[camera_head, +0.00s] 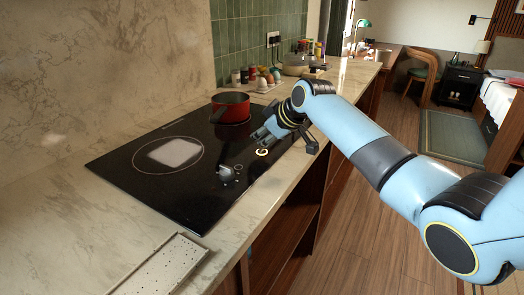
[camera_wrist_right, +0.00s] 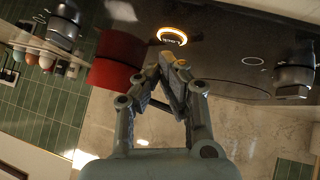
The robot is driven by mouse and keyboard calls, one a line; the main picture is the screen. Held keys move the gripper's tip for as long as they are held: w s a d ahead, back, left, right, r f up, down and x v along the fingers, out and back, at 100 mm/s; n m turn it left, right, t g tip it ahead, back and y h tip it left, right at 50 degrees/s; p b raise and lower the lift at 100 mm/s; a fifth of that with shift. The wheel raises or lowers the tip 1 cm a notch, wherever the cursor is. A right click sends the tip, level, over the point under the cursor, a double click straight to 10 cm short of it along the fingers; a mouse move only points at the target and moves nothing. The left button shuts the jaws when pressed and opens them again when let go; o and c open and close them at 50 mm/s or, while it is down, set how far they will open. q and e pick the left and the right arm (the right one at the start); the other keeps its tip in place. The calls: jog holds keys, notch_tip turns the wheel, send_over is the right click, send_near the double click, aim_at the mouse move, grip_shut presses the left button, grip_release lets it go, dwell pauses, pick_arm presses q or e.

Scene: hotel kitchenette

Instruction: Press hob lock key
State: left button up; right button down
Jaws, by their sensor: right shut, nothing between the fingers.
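The black glass hob (camera_head: 135,186) is set in the stone counter. On its front strip a round key with a lit ring (camera_head: 262,152) glows; it also shows in the wrist view (camera_wrist_right: 172,37), with small markings too blurred to read. A fainter small ring (camera_head: 238,166) lies beside it, seen too in the wrist view (camera_wrist_right: 252,61). My right gripper (camera_head: 260,137) is shut and empty over the hob, just behind the lit key in the head view. In the wrist view its closed fingertips (camera_wrist_right: 178,66) appear just below the lit ring; contact cannot be told. My left gripper is out of view.
A red pot (camera_head: 231,107) stands on the hob close behind the gripper. Jars and eggs (camera_head: 262,80) stand farther back.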

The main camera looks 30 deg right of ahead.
aim_at(262, 151)
jog(key=shift+f, duration=0.1)
dwell(0.3)
jog(key=shift+f, duration=0.35)
jog(key=shift+f, duration=0.2)
dwell(0.4)
jog(key=shift+r, duration=0.1)
jog(key=shift+r+p, duration=0.55)
jog(key=shift+p, duration=0.05)
notch_tip(262, 151, up, 6)
jog(key=p, duration=0.5)
jog(key=shift+p, duration=0.3)
jog(key=shift+s, duration=0.1)
